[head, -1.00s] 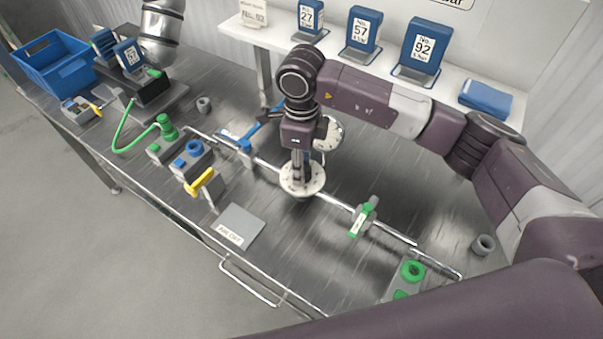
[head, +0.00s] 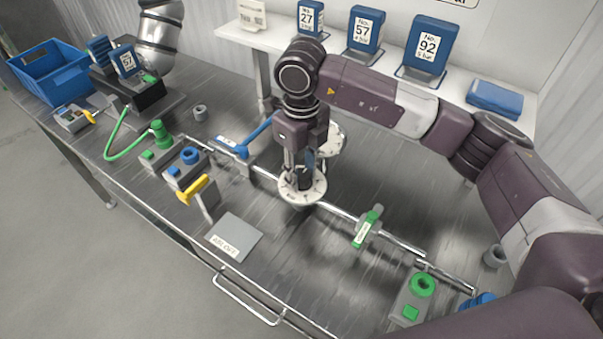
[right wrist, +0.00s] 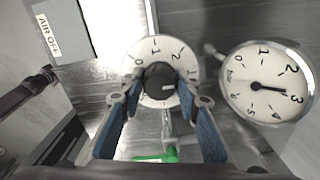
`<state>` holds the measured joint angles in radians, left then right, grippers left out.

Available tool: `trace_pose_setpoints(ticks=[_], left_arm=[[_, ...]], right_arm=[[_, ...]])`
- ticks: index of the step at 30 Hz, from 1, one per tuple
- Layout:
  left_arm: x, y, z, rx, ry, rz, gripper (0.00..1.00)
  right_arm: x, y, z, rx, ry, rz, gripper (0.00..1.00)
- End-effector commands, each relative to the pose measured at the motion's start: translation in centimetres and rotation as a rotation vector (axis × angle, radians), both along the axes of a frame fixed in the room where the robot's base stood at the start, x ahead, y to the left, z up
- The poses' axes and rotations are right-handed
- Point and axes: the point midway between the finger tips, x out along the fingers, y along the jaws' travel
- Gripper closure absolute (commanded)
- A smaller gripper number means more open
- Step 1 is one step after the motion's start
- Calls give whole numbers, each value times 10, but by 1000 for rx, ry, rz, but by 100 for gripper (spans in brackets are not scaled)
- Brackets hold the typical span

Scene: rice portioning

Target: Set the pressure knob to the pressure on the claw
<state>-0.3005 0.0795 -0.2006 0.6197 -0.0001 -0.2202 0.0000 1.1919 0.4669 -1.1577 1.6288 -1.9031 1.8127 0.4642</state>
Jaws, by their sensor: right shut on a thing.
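The pressure knob (right wrist: 160,80) is dark, with a pale mark pointing right, at the centre of a white numbered dial (right wrist: 146,53). My right gripper (right wrist: 161,88) is shut on the knob, its blue-padded fingers on either side; in the head view it (head: 303,180) points down at the dial (head: 302,194). A round gauge (right wrist: 268,108) beside the dial has its needle near 3. A blue piece labelled 57 (head: 127,62) stands at the far left by a silver arm; its pressure print is too small to read.
An AIR OFF plate (head: 236,238) lies at the front. Blue pieces labelled 27, 57 and 92 stand on the back shelf (head: 277,47).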

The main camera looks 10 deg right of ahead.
Motion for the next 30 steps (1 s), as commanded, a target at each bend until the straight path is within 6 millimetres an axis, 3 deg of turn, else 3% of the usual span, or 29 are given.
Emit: trace_pose_setpoints(ticks=[10, 11, 15, 25, 30], left_arm=[[1, 0, 0, 0, -1, 1, 100], [1, 0, 0, 0, -1, 1, 100], [1, 0, 0, 1, -1, 1, 100], [1, 3, 0, 4, -2, 1, 100], [1, 2, 0, 2, -1, 1, 100]], right_arm=[[1, 0, 1, 0, -2, -2, 94], [1, 0, 1, 0, -2, -2, 66], [0, 0, 1, 0, -1, -2, 52], [1, 0, 4, 0, -2, -1, 52], [1, 0, 28, 1, -5, -1, 52]])
